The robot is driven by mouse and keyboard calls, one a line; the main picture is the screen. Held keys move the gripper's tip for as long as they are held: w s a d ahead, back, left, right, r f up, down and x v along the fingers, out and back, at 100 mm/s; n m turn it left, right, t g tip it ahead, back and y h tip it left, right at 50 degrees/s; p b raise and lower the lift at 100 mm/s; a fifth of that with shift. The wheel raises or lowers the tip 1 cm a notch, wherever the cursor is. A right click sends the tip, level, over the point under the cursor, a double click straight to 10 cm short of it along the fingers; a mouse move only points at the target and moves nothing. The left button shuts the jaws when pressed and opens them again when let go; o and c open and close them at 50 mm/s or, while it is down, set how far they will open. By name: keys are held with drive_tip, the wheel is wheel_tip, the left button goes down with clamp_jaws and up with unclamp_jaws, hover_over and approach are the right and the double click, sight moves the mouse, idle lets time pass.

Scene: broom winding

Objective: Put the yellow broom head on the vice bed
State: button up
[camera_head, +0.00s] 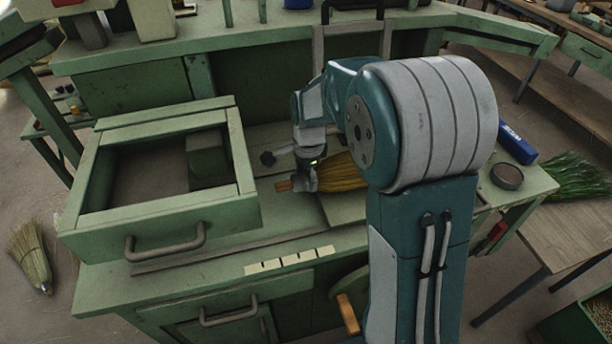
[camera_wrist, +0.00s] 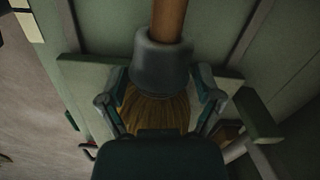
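The yellow broom head (camera_head: 345,178) lies level at the middle of the green bench, its bristles pointing right and its short wooden handle (camera_head: 284,186) pointing left. Part of its bristles is hidden behind my arm. In the wrist view its dark collar (camera_wrist: 160,68) and bristles (camera_wrist: 158,110) sit between my fingers. My gripper (camera_head: 306,178) is over the collar end from above; it also shows in the wrist view (camera_wrist: 162,98) with one finger on each side. Whether the fingers press on it is too dark to tell. A flat green plate (camera_head: 343,207), possibly the vice bed, shows under the broom head.
An open green drawer frame (camera_head: 160,212) stands left of my gripper, with a green block (camera_head: 207,158) inside. A blue box (camera_head: 515,143) and a round dark tin (camera_head: 507,177) are at the right. A green broom (camera_head: 575,178) lies farther right, and a straw broom (camera_head: 30,257) is at far left.

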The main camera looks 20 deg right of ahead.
idle(0.4)
drive_tip(key=r, duration=1.1)
drive_tip(key=shift+d, duration=0.25)
drive_tip(key=s+r+n+t, duration=0.2)
drive_tip(key=s+n, duration=0.6)
drive_tip(key=s, duration=0.3)
drive_tip(key=s+r+n+t, duration=0.2)
drive_tip(key=s+n, duration=0.5)
drive_tip(key=s, duration=0.5)
drive_tip(key=shift+a+n+t, duration=0.25)
drive_tip(key=shift+n+t, duration=0.15)
drive_tip(key=shift+t, duration=0.4)
